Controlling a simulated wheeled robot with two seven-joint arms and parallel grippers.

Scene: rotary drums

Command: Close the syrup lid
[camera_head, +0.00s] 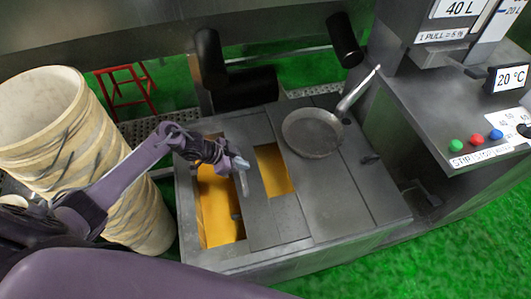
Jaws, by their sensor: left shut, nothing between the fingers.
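A grey steel syrup tank (290,255) stands in the middle of the view. Two openings in its top show yellow-orange syrup (219,205), one at the left and a smaller one in the middle. Flat steel lid panels (335,195) cover the right part; which one is the syrup lid I cannot tell for certain. My left gripper (241,182) is shut and empty. In the picture it overlaps the left opening and the strip between the openings; its exact height above them is unclear. My right gripper is not in view.
A ladle-like pan (312,133) with a long handle lies on the tank's right panels. A control console (450,115) with coloured buttons is at the right. A red stool (125,88) stands behind on green floor.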

